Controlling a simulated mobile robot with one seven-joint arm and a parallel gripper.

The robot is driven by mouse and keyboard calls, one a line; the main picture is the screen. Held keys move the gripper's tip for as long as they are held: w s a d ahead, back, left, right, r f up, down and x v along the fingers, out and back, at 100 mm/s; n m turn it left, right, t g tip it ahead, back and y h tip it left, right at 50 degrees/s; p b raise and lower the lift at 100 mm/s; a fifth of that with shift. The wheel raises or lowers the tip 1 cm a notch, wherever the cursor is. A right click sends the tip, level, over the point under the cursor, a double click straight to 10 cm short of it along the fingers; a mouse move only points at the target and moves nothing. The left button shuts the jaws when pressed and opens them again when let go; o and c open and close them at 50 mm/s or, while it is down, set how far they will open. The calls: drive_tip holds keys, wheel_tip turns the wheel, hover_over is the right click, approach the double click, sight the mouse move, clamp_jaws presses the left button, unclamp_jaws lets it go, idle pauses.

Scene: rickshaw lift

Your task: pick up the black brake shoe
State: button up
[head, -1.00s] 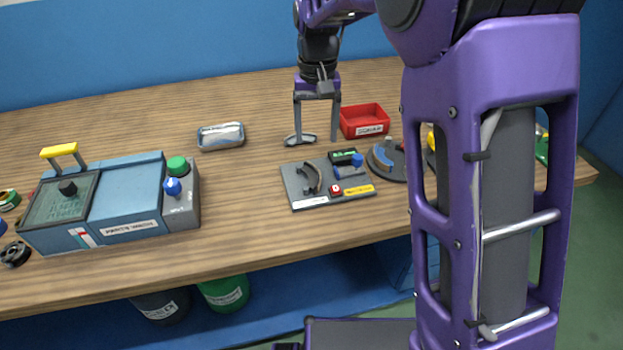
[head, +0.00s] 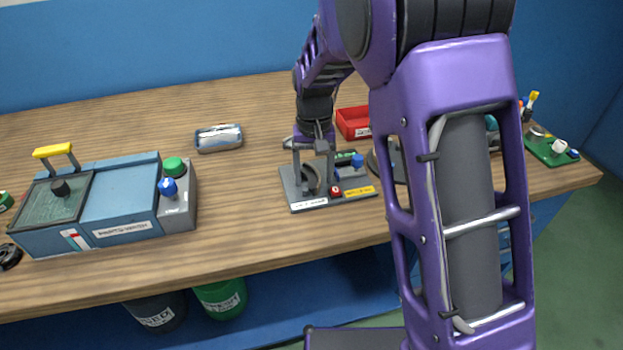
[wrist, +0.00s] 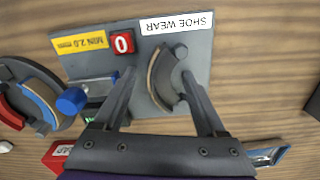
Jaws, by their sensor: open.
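The black brake shoe (wrist: 162,80) is a dark curved piece with a tan lining along one edge. It lies on a grey gauge plate (wrist: 195,52) marked "SHOE WEAR". In the head view the plate (head: 300,204) is on the wooden bench, with the shoe partly hidden by my fingers. My gripper (wrist: 160,76) is open over the plate, one finger on each side of the shoe; it also shows in the head view (head: 313,186). I cannot tell whether the fingers touch the shoe.
On the plate are a blue knob (wrist: 71,100) and a red counter (wrist: 123,43). A round fixture (wrist: 62,122) and a red bin (head: 353,122) are close by. A metal tray (head: 219,139) and a blue parts washer (head: 125,197) stand left. Bare bench lies between washer and plate.

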sight(314, 176)
clamp_jaws()
drive_tip(key=shift+r, duration=0.2)
idle(0.3)
wheel_tip(314, 176, up, 10)
drive_tip(key=p, duration=0.2)
